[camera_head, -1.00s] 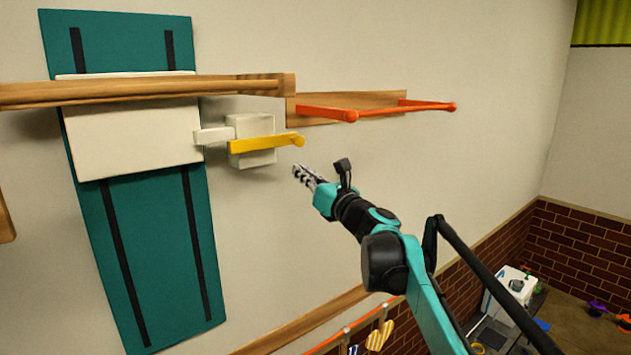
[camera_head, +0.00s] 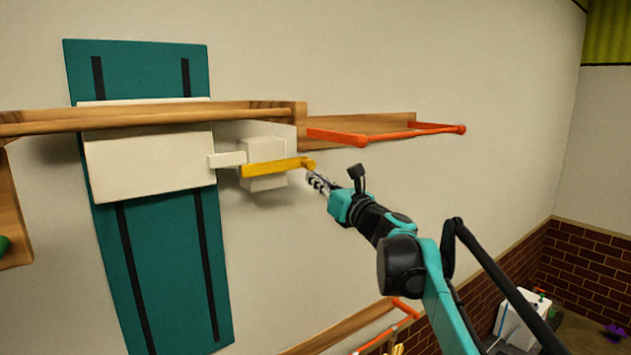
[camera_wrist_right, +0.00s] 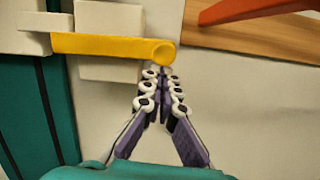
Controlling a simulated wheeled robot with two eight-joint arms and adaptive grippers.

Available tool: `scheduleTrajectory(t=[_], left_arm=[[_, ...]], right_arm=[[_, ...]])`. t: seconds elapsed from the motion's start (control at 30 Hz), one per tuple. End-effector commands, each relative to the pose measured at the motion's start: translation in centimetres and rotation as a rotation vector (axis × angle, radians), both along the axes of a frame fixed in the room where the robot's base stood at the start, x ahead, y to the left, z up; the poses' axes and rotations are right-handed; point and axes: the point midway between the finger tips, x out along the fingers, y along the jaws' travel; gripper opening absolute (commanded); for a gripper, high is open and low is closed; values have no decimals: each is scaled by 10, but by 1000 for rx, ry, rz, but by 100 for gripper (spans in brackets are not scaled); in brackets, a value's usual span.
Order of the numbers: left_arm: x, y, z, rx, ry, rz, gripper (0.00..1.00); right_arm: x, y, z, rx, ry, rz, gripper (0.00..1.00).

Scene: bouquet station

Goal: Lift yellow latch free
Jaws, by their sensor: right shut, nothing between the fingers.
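The yellow latch (camera_head: 272,168) is a flat bar lying almost level across a white block (camera_head: 263,149) on the wall. Its round knob is at the right end, and its left end is by a white tab (camera_head: 227,160) on the white panel (camera_head: 150,165). The latch also shows in the right wrist view (camera_wrist_right: 105,46). My right gripper (camera_head: 310,178) is shut and empty. Its fingertips are just below the latch's knob end; I cannot tell whether they touch it. My left gripper is not in view.
A wooden shelf (camera_head: 150,117) runs above the latch. An orange rail (camera_head: 400,134) on a wooden board sticks out at upper right. A teal board (camera_head: 170,270) with dark strips hangs behind the panel. The wall below the gripper is clear.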

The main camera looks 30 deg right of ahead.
Motion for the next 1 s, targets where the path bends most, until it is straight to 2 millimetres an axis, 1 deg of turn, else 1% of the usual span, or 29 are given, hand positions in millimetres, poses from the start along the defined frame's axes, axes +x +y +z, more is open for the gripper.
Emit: scheduleTrajectory(t=[0.27,0.47,0.67,1.0], left_arm=[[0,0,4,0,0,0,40],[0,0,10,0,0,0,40],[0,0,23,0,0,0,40],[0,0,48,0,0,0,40]], right_arm=[[0,-2,4,-40,-3,-1,0],[0,-4,12,-113,-9,-1,0],[0,-5,27,-260,-20,-1,0],[0,-2,55,-578,-45,-1,0]])
